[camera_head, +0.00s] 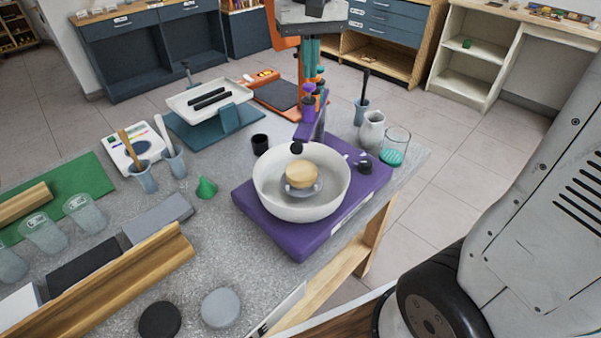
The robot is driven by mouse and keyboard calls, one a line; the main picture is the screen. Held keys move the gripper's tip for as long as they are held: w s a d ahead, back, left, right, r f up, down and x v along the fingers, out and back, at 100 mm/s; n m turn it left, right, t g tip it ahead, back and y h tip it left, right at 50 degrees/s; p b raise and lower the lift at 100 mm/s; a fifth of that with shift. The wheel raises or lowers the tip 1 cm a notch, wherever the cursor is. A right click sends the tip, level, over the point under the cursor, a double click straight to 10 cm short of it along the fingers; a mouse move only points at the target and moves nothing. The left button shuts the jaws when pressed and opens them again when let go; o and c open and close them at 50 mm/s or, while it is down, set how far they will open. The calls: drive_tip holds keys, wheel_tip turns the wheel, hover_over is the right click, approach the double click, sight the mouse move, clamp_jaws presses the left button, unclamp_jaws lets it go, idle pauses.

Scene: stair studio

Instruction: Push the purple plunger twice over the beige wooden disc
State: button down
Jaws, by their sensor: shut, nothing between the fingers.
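A purple stand has a flat purple base (268,232) on the grey table. A purple post and arm (308,130) rise behind a white bowl on that base. The purple plunger (310,88) shows as a knob at the top of this arm, close in front of teal parts. A dark tip (297,148) hangs under the arm. The beige wooden disc (302,174) lies on a small grey support inside the white bowl (275,205), just below and in front of the tip, apart from it in the picture. My gripper is not visible; a grey arm link fills the right side.
A glass with green contents (394,148), a white pitcher (372,130) and a black cup (260,144) stand around the base. A green funnel (206,188) is left. An orange-framed device (283,95) stands behind.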

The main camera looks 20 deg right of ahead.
drive_tip(key=shift+f, duration=0.1)
drive_tip(key=shift+f, duration=1.4)
drive_tip(key=shift+r, duration=1.5)
drive_tip(key=shift+f, duration=0.15)
drive_tip(key=shift+f, duration=1.35)
drive_tip(key=shift+r, duration=1.5)
